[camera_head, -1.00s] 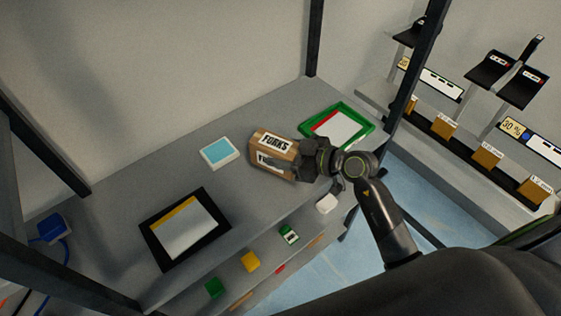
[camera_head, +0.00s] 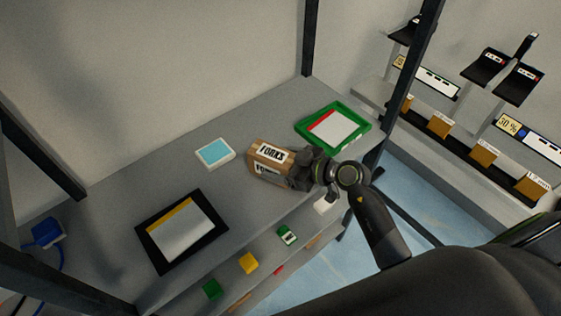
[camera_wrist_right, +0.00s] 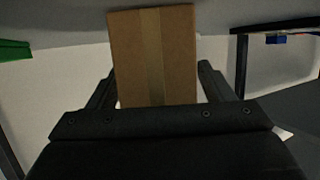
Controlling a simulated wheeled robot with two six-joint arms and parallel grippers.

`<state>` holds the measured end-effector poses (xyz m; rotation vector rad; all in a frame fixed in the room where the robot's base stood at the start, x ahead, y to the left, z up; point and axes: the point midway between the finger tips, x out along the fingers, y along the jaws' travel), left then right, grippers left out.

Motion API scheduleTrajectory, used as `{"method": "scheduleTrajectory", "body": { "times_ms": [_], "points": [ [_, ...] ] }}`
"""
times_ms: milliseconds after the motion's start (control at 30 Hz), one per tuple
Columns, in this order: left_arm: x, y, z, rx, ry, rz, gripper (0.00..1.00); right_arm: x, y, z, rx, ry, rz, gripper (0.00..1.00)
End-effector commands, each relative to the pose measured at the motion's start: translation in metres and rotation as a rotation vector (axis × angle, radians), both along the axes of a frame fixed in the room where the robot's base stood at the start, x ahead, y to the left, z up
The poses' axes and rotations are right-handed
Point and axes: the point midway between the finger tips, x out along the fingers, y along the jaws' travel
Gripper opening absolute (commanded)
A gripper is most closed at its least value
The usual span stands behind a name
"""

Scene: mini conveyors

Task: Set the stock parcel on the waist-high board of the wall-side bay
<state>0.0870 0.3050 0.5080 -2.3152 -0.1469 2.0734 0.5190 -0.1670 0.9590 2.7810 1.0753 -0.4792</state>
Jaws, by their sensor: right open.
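The stock parcel is a brown cardboard box (camera_head: 268,160) with white "FORKS" labels. In the head view it rests on the grey board (camera_head: 225,215) of a dark-posted bay against the wall. My right gripper (camera_head: 298,170) is at the right end of the box. The right wrist view shows the box (camera_wrist_right: 152,55) with a tape strip, between the two spread fingers (camera_wrist_right: 152,90). The jaws are open, with a gap visible beside each finger. My left gripper is not in view.
On the same board lie a green-framed tray (camera_head: 357,118), a white-and-blue tablet (camera_head: 214,153) and a black-framed panel (camera_head: 181,231). Small coloured blocks (camera_head: 249,262) sit on a lower level. A display shelf with brown boxes (camera_head: 485,155) stands at right. Dark posts (camera_head: 408,75) frame the bay.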

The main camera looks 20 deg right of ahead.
Motion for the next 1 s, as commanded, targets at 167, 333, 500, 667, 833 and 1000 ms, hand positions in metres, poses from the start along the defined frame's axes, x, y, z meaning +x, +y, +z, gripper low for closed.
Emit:
{"method": "scheduleTrajectory", "body": {
  "times_ms": [167, 333, 500, 667, 833, 1000],
  "points": [
    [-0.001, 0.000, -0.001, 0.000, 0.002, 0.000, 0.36, 0.000, 0.000, 0.001, -0.001, -0.001, 0.000, 0.74],
    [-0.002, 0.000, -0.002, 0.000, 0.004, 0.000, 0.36, -0.013, -0.013, 0.007, -0.006, 0.000, -0.001, 0.74],
    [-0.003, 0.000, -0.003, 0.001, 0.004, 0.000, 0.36, -0.037, -0.035, 0.018, -0.008, 0.001, 0.001, 0.74],
    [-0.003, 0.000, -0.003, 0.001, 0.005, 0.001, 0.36, -0.058, -0.054, 0.028, -0.007, 0.002, 0.000, 0.74],
    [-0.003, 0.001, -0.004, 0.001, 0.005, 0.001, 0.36, -0.073, -0.068, 0.037, -0.004, 0.000, 0.001, 0.74],
    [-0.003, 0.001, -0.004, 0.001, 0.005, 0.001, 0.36, -0.081, -0.075, 0.041, -0.002, -0.001, 0.001, 0.74]
  ]
}}
